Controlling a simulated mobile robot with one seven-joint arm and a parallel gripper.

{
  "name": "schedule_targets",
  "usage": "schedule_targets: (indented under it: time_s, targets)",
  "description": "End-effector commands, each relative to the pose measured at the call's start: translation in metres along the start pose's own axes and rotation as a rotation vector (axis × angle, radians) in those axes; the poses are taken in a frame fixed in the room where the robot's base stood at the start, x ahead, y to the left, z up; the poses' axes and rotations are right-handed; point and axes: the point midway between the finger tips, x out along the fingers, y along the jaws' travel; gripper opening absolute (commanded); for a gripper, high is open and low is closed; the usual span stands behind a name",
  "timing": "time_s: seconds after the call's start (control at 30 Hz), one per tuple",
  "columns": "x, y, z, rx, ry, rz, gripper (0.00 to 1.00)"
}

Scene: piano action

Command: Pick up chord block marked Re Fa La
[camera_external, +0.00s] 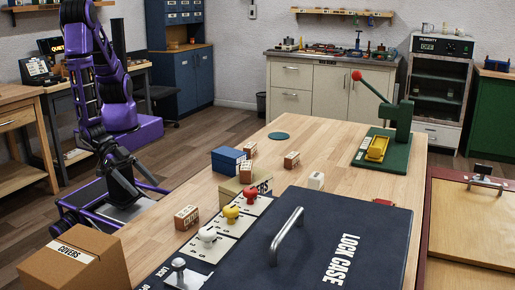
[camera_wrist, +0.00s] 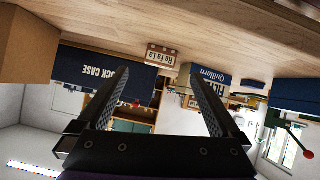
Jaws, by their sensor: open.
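The chord block marked Re Fa La (camera_wrist: 162,55) is a small wooden block with a pale label, on the wooden table. In the wrist view it appears upside down, ahead of my gripper (camera_wrist: 156,80), between and beyond the fingertips.
A cardboard box marked COVERS (camera_external: 75,265) stands nearby at the front left. The dark lock case (camera_external: 340,235) with a metal handle fills the front right. A blue box (camera_external: 228,160) and other small blocks (camera_external: 292,160) stand farther back. The table's far middle is mostly clear.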

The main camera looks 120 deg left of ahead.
Motion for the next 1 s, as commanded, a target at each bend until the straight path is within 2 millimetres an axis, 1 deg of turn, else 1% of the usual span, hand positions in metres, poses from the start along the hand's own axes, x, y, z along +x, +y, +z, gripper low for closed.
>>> schedule_targets:
  time_s: [0.03,0.2,0.3,0.37,0.57,0.63,0.67,0.9,1.0]
  targets:
    - [-0.008,0.0,0.001,0.049,0.034,0.003,1.0]
    - [-0.022,-0.003,-0.006,0.142,0.127,-0.002,1.0]
    - [-0.025,-0.004,-0.007,0.163,0.152,-0.003,1.0]
    - [-0.023,-0.004,-0.007,0.166,0.158,-0.004,1.0]
    - [-0.004,-0.005,-0.006,0.162,0.159,-0.005,1.0]
    - [0.003,-0.005,-0.007,0.162,0.159,-0.003,1.0]
    - [0.008,-0.005,-0.011,0.165,0.158,-0.007,1.0]
    - [0.06,-0.004,-0.021,0.166,0.158,-0.007,1.0]
    - [0.078,-0.004,-0.023,0.167,0.157,-0.005,1.0]
